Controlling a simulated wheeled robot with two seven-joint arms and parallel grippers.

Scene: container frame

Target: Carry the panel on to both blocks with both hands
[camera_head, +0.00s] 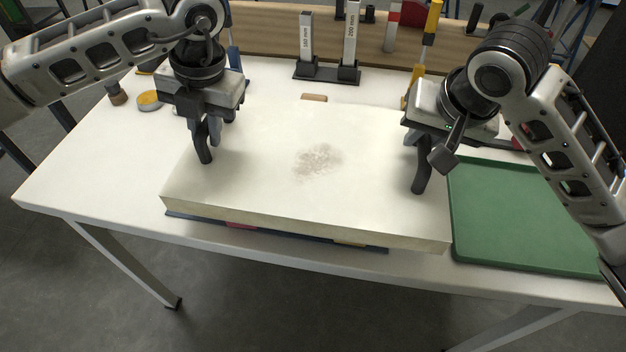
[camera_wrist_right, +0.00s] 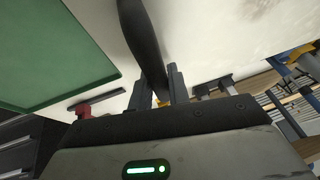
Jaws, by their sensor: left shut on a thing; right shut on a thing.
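The panel (camera_head: 265,150) is a wide, thick cream slab with a greyish stain in its middle. It lies level near the table's front edge; whether it touches what is below is hard to tell. A dark strip with a red patch (camera_head: 242,226) and a yellow patch (camera_head: 350,243) shows under its front edge; the blocks cannot be made out clearly. My left gripper (camera_head: 205,140) is shut on the panel's left side. My right gripper (camera_head: 421,165) is shut on its right side.
A green tray (camera_head: 520,210) lies right of the panel, close to it. Upright gauge blocks (camera_head: 306,40) stand in a dark holder behind. A small wooden piece (camera_head: 314,97) lies behind the panel. A yellow-topped tin (camera_head: 149,99) is at left. The table's left front is clear.

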